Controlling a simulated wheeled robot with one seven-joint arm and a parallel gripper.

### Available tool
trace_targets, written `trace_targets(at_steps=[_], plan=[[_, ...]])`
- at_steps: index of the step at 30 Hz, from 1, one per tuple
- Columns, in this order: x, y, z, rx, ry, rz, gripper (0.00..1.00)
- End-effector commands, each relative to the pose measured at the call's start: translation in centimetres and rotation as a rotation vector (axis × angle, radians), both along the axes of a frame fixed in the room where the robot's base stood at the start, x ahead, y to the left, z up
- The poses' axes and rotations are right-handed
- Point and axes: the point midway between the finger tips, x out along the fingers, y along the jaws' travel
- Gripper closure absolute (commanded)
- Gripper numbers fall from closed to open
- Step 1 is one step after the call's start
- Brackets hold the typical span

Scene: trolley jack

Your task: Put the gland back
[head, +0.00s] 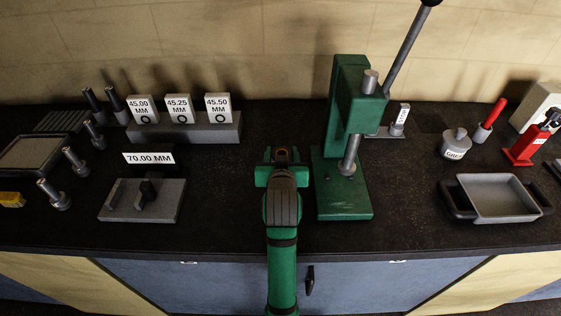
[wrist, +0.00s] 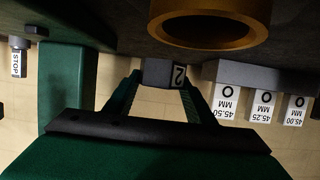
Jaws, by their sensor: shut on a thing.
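The gland appears to be the brass ring (wrist: 165,27) close in front of the wrist camera, its dark bore facing the camera. A small dark block marked 2 (wrist: 162,73) sits against the ring's lower edge, and the green fingers of my gripper (wrist: 168,86) are shut on it. Whether ring and block are one piece I cannot tell for sure. In the head view my gripper (head: 282,160) is over the middle of the bench, just left of the green press (head: 345,200). There the held piece shows only as a small dark shape with a brass tint.
A stand with gauge blocks marked 45.00, 45.25 and 45.50 (head: 205,133) is at back left. A grey plate (head: 143,213) with a dark upright lies by the 70.00 MM label (head: 148,158). A grey tray (head: 497,177) is at right. Bare bench lies left of my gripper.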

Motion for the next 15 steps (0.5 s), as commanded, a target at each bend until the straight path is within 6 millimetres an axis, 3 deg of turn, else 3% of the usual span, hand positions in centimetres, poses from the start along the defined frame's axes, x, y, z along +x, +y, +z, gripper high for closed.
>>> trace_targets(at_steps=[8,15], plan=[[0.5,0.3,-3.3,-0.001,0.002,-0.002,0.96],[0.5,0.2,-3.8,0.0,-0.002,-0.003,0.96]])
